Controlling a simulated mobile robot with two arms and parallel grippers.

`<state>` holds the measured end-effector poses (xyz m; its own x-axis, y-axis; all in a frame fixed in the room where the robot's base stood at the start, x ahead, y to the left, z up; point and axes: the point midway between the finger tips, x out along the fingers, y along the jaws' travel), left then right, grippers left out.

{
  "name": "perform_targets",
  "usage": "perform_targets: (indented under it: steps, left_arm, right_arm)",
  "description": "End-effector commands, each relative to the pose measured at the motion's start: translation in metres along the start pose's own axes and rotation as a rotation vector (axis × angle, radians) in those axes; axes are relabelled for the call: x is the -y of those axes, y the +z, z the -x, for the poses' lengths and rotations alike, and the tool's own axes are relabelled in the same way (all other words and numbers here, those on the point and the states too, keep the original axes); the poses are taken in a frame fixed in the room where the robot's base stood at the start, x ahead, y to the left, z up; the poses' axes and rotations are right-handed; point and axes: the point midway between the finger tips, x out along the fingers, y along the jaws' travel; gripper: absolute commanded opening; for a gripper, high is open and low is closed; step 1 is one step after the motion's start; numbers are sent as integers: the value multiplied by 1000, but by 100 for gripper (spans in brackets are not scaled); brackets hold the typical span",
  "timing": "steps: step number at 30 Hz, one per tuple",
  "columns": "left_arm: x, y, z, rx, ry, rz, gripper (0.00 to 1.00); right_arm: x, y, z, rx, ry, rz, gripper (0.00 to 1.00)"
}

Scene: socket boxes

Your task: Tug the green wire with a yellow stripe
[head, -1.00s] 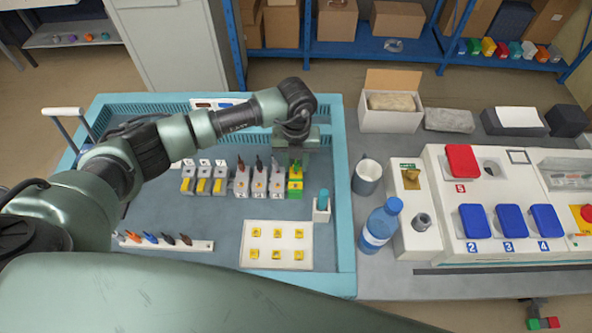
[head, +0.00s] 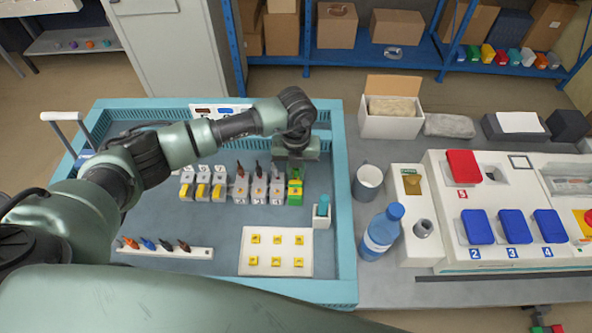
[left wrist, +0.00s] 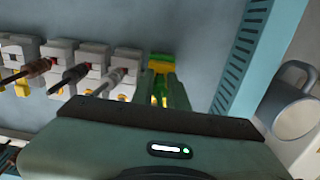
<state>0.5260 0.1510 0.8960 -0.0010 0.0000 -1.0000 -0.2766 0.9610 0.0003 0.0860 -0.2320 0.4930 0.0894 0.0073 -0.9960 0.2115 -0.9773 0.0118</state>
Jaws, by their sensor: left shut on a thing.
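The green and yellow terminal block (head: 295,188) stands at the right end of a row of grey blocks in the blue tray. My left gripper (head: 295,168) points down at the back end of this block. In the left wrist view, the fingers (left wrist: 163,92) are shut on the green wire with a yellow stripe (left wrist: 161,96), just in front of the green block (left wrist: 161,64). The wire is mostly hidden by the fingers. My right gripper is out of view.
Grey blocks with dark wires (head: 259,186) stand close on the left. A small holder with a teal piece (head: 323,208) stands on the right, near the tray's rim (head: 343,200). A white plate with yellow pieces (head: 276,250) lies in front. A mug (head: 367,180) and bottle (head: 382,232) stand outside the tray.

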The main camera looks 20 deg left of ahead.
Motion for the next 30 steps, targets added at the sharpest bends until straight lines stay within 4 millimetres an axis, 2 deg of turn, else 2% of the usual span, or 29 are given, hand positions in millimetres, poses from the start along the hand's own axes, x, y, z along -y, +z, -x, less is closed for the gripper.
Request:
perform_targets:
  steps: [30]
  left_arm:
    - [1, 1, 0, 2, -2, 0, 0]
  right_arm:
    - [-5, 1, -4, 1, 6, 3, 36]
